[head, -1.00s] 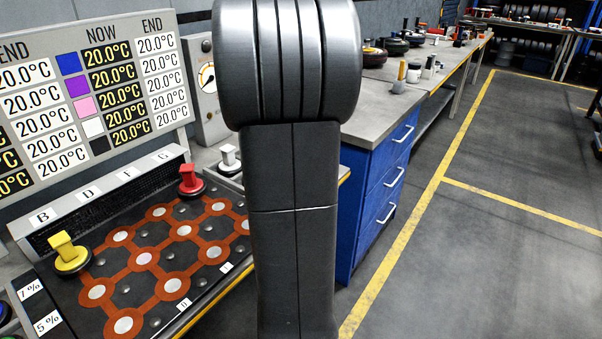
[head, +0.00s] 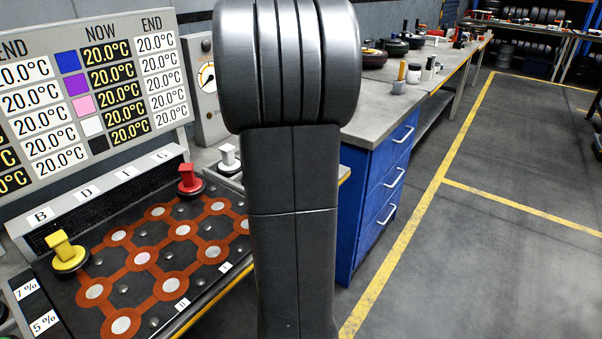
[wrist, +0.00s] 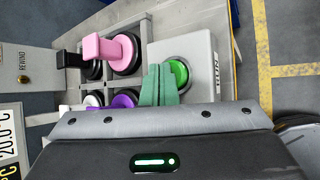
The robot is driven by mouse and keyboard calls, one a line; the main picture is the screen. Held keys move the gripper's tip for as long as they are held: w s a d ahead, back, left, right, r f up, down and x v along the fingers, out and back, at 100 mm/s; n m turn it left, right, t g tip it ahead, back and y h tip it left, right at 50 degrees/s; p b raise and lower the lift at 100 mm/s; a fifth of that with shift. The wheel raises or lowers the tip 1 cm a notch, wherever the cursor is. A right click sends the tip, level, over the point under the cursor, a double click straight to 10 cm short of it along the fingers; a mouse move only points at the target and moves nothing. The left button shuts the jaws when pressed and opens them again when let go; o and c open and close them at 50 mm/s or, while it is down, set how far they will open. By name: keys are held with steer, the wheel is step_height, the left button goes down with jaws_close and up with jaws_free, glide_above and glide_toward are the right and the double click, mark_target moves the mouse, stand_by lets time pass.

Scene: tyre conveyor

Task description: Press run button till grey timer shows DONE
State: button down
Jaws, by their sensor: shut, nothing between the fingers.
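In the wrist view, the run button is a round green button (wrist: 180,73) on a pale grey box (wrist: 196,50) with a sideways label that seems to read RUN. My gripper (wrist: 160,72) shows as teal fingers closed together, with nothing between them. Its tips overlap the left side of the green button in the picture; I cannot tell whether they touch or press it. The head view does not show my fingers or the button. I cannot make out a grey timer or the word DONE in either view.
Beside the button box, a pink-handled plug (wrist: 103,47) and a purple one (wrist: 124,100) sit in a rack. In the head view, a temperature board (head: 95,95) stands behind a panel with red (head: 188,180) and yellow (head: 66,252) pegs. Open floor lies right of the blue drawers (head: 378,205).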

steer(key=shift+f+b, duration=0.3)
steer(key=shift+f, duration=0.1)
stand_by(0.4)
steer(key=shift+r+p, duration=1)
steer(key=shift+p, duration=0.05)
step_height(320, 180, up, 5)
steer(key=p, duration=0.5)
steer(key=shift+r, duration=0.1)
steer(key=shift+d, duration=0.1)
